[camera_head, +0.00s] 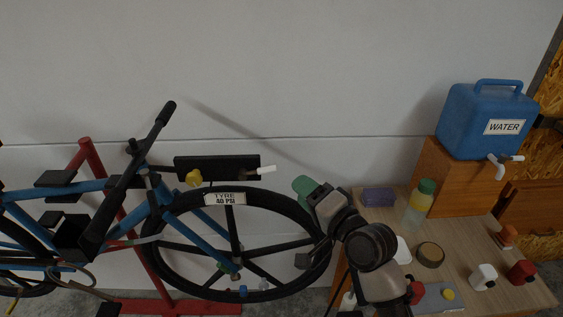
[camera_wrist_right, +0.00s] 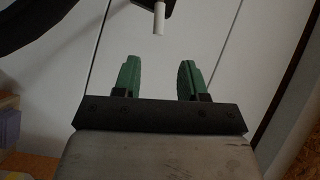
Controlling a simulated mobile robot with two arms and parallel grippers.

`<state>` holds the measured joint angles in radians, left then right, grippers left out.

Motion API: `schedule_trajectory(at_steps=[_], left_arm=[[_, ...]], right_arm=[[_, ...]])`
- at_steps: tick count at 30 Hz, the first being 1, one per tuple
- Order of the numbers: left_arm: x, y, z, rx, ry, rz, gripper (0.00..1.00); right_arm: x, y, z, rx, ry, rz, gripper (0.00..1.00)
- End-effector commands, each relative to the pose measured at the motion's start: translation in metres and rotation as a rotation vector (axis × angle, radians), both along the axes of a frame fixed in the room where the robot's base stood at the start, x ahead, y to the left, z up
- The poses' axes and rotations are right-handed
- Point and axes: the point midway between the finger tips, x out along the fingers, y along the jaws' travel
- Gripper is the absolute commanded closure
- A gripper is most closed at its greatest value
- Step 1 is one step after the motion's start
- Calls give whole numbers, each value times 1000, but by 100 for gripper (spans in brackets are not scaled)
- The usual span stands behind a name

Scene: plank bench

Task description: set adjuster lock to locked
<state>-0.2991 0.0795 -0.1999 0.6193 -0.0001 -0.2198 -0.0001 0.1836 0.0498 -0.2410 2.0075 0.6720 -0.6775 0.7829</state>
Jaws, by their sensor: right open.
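A black block (camera_head: 217,165) is mounted above the bike's front wheel. It carries a yellow knob (camera_head: 194,178) at its lower left and a white lever (camera_head: 266,169) sticking out to the right at its right end. No label marks which one is the adjuster lock. My right gripper (camera_head: 304,187) is open and empty, to the right of the white lever and a little lower, apart from it. In the right wrist view, the white lever (camera_wrist_right: 159,18) shows at the top, beyond the open green fingers (camera_wrist_right: 160,80). My left gripper is out of view.
The bike wheel (camera_head: 150,240) with a "TYRE 40 PSI" tag (camera_head: 225,199) is below the block. At right, a wooden bench (camera_head: 460,240) holds a bottle (camera_head: 420,205), a purple block (camera_head: 378,197) and small items. A blue water container (camera_head: 485,120) stands behind. The wall above is clear.

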Motion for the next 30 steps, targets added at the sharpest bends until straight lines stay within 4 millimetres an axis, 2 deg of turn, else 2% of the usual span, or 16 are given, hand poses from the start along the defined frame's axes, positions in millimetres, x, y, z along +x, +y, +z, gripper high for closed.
schedule_trajectory(at_steps=[8, 16, 22, 30], left_arm=[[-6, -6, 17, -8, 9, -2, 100], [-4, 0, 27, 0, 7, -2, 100], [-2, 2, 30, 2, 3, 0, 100], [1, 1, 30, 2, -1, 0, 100]], right_arm=[[38, 27, 3, -2, 1, -1, 58], [71, 51, 1, -5, 0, -2, 58], [81, 58, -1, -4, 0, -3, 58], [83, 60, -2, -5, -1, -3, 58]])
